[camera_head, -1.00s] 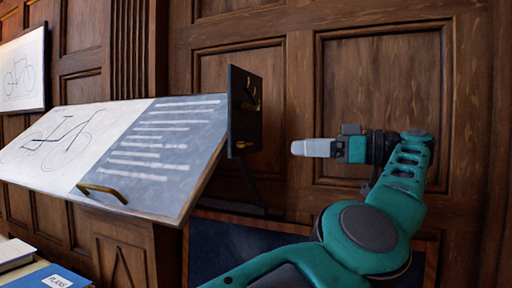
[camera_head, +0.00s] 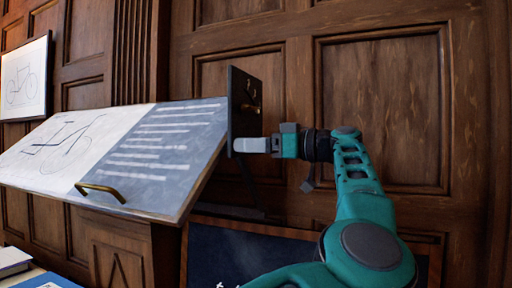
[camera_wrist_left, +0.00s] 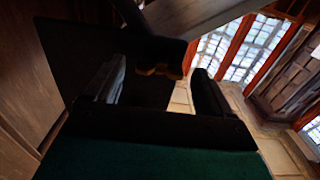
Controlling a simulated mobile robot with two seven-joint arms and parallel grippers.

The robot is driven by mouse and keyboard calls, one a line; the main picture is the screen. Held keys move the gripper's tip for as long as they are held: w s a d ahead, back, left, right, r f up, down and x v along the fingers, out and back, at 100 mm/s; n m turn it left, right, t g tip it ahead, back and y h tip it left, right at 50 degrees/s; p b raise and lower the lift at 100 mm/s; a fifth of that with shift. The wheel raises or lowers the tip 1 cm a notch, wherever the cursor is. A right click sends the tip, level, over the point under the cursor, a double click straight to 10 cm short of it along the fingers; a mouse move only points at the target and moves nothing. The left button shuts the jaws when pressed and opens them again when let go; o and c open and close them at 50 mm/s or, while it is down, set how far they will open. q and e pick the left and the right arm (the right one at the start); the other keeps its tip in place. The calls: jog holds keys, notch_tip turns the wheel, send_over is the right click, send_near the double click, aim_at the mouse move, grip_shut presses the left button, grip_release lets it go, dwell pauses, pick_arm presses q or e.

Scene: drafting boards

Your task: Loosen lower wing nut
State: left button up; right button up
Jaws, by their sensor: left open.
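A dark upright plate (camera_head: 243,88) stands at the right end of the tilted drafting board. The upper brass wing nut (camera_head: 250,107) shows on it. My left gripper (camera_head: 240,145) is at the plate's lower part and covers the lower wing nut's place in the head view. In the left wrist view my left gripper (camera_wrist_left: 157,82) is open, with its two dark fingers apart. A brass wing nut (camera_wrist_left: 158,70), apparently the lower one, lies ahead between the fingertips. I cannot tell whether the fingers touch it. My right gripper is not in view.
The drafting board (camera_head: 95,150) bears a bicycle drawing and a brass handle (camera_head: 100,191) near its lower edge. A dark framed board (camera_head: 235,255) stands below. A panelled wood wall (camera_head: 385,110) is behind; space right of the arm is clear.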

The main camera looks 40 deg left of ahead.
pick_arm(q)
jog(key=c, duration=1.1)
jog(key=shift+o, duration=0.2)
